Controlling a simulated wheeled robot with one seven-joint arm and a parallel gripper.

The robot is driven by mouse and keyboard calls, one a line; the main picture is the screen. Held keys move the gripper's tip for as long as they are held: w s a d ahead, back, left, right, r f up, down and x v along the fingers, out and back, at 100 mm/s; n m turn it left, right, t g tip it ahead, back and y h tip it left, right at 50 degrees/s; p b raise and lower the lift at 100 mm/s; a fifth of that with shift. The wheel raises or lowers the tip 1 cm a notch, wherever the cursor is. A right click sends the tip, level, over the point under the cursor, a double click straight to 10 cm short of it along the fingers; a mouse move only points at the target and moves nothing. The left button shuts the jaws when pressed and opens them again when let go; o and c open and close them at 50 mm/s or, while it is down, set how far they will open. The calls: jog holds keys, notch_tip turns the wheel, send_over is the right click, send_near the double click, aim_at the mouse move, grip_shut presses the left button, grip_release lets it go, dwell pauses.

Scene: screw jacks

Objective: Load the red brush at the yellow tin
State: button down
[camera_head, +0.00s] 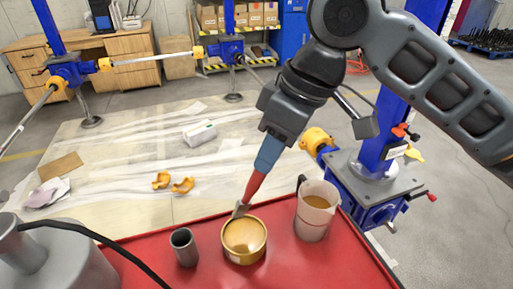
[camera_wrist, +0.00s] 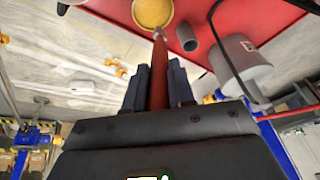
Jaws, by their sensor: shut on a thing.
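The red brush (camera_head: 253,187) is held in my gripper (camera_head: 268,155), pointing down, with its bristle end at the left rim of the yellow tin (camera_head: 244,240). I cannot tell whether the bristles touch the tin or hang just above its edge. In the wrist view the brush (camera_wrist: 159,75) runs out between the two fingers of my gripper (camera_wrist: 160,80), and the yellow tin (camera_wrist: 152,13) lies past its tip. The tin is open at the top and stands on the red tray (camera_head: 285,262).
A grey cup (camera_head: 184,247) stands left of the tin, and a clear jug (camera_head: 314,212) with brownish liquid stands right of it. A black cable crosses the tray's left part. A blue screw jack (camera_head: 375,190) stands behind the jug. Yellow pieces (camera_head: 182,186) lie on the floor sheet.

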jog(key=shift+d+f, duration=0.2)
jog(key=shift+d, duration=0.25)
notch_tip(320, 180, down, 6)
jog(key=b, duration=0.6)
jog(key=shift+r, duration=0.2)
jog(key=shift+f, duration=0.55)
dwell(2.1)
notch_tip(320, 180, up, 7)
jog(key=p, duration=0.7)
jog(key=shift+r, duration=0.1)
dwell(0.7)
